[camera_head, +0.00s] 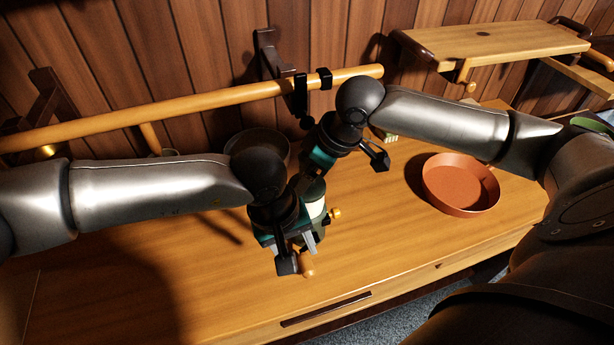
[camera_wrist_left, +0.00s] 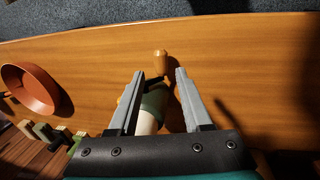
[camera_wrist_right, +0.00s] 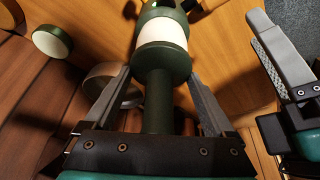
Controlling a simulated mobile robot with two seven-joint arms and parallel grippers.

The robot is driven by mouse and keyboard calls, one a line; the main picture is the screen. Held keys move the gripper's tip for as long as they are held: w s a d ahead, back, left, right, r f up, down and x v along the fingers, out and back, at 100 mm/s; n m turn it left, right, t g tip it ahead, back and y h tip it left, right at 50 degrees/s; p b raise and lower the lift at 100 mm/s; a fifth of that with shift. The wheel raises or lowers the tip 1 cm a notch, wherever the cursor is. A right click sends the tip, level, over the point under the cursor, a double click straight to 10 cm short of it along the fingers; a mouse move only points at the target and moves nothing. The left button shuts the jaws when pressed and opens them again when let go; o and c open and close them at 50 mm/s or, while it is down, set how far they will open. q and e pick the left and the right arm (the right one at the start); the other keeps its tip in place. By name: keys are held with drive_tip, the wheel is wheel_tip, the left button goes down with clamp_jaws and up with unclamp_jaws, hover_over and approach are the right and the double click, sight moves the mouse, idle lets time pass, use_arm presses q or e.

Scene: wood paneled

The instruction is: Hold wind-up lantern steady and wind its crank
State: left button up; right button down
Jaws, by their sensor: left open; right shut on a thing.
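The lantern, dark green with a cream-white band (camera_head: 314,205), stands on the wooden bench, partly hidden behind my left gripper. In the right wrist view its green post (camera_wrist_right: 158,100) lies between the fingers of my right gripper (camera_wrist_right: 158,76), which is shut on it. The crank's wooden knob (camera_head: 307,266) shows at the lantern's front, and in the left wrist view the knob (camera_wrist_left: 160,62) sits just beyond the fingertips. My left gripper (camera_wrist_left: 159,74) is open, its fingers on either side of the crank, apart from the knob.
An orange round pan (camera_head: 460,185) stands to the right on the bench. A dark bowl (camera_head: 258,143) is behind the lantern. A wooden rail (camera_head: 190,106) runs across the back. A raised shelf (camera_head: 490,42) is at back right. The bench's front left is clear.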

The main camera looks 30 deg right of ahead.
unclamp_jaws()
use_arm(q)
drive_tip(key=shift+v, duration=0.9)
use_arm(e)
drive_tip(key=v, duration=1.2)
